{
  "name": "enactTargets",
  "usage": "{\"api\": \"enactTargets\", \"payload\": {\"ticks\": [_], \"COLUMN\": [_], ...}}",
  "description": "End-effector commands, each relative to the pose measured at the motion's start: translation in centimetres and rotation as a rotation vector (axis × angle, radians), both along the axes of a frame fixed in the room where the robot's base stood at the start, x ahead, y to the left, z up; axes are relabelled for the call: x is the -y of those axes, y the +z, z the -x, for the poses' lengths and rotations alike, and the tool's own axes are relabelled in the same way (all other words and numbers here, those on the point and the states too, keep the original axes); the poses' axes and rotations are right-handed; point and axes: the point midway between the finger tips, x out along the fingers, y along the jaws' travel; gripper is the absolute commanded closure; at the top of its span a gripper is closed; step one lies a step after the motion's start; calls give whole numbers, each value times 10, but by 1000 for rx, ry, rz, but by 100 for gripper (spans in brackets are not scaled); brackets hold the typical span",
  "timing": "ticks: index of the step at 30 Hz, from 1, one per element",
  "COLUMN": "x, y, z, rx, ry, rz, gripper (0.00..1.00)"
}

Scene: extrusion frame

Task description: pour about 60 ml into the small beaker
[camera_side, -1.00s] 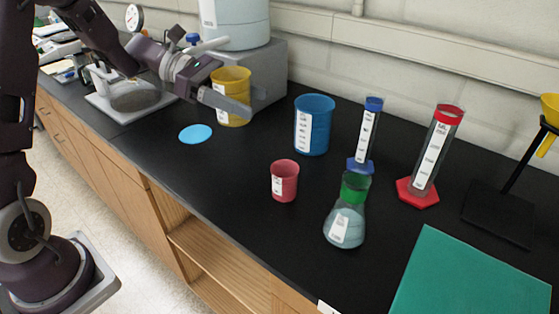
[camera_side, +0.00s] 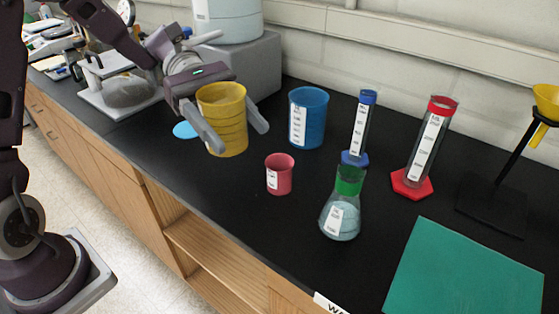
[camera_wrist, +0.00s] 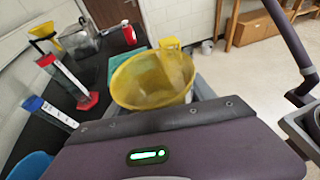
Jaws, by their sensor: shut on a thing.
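My gripper (camera_side: 240,138) is shut on a yellow beaker (camera_side: 223,112), with one finger on each side of it. The beaker looks upright and appears held above the bench. In the wrist view I look into the mouth of the yellow beaker (camera_wrist: 130,88); I cannot tell how much liquid is in it. The smallest beaker, a red one (camera_side: 280,176) with a white label, stands on the black bench to the right of and nearer than the yellow beaker, apart from it. The inside of the red beaker is too small to read.
A blue beaker (camera_side: 308,118) stands behind the red one. A green-topped flask (camera_side: 340,212) stands close on its right. Blue-topped (camera_side: 361,128) and red-topped (camera_side: 424,148) cylinders, a green mat (camera_side: 465,275) and a yellow funnel (camera_side: 546,100) are farther right. A light blue disc (camera_side: 184,130) lies left.

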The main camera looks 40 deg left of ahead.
Motion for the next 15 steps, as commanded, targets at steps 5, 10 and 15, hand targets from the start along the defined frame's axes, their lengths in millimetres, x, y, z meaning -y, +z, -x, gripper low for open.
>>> {"api": "enactTargets", "payload": {"ticks": [5, 10, 15], "x": [7, 11, 11], "y": [1, 1, -15], "z": [20, 36, 37], "rx": [8, 19, 16], "ry": [-104, -188, -195], "rz": [-1, -3, -4], "gripper": [89, 89, 89]}}
